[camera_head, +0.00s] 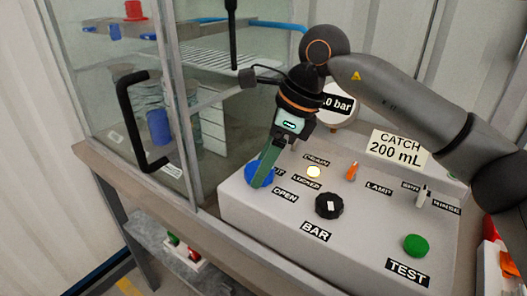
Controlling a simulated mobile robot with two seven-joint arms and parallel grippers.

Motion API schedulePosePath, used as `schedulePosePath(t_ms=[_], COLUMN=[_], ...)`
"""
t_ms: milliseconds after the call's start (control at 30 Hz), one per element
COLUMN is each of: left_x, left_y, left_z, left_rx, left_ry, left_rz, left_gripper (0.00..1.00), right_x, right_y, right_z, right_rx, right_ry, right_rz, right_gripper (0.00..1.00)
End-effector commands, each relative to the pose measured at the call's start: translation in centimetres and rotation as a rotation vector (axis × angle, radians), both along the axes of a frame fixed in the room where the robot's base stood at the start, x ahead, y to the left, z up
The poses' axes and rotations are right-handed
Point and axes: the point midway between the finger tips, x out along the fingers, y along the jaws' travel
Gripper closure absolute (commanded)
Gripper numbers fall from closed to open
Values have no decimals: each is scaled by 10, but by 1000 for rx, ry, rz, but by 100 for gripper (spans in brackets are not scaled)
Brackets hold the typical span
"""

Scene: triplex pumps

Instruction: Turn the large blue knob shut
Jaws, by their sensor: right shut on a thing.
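The large blue knob (254,173) sits at the left end of the light grey control panel (285,236), beside labels that read "OPEN" and, partly covered, what looks like "SHUT". My right gripper (264,180) reaches down from above with its green fingers shut on the blue knob. The fingers cover the knob's right part, so its pointer or marking is hidden. My left gripper is not in view.
A glass cabinet with a black door handle (133,125) stands at the left.

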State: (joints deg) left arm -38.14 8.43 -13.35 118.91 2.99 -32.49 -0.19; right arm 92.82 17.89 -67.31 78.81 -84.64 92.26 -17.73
Motion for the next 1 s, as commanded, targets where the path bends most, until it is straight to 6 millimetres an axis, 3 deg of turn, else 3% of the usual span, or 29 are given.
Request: schedulePosePath(t_ms=[300, 700, 1000], left_x=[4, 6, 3], left_y=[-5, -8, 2], left_z=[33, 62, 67], left_rx=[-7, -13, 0], left_ry=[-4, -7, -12], left_rz=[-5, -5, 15], left_gripper=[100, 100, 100], right_x=[2, 5, 6], right_y=[1, 2, 3], right_z=[6, 4, 2], right_rx=[1, 2, 1], right_ry=[4, 3, 1], right_rz=[258, 619, 809], right_gripper=[90, 90, 90])
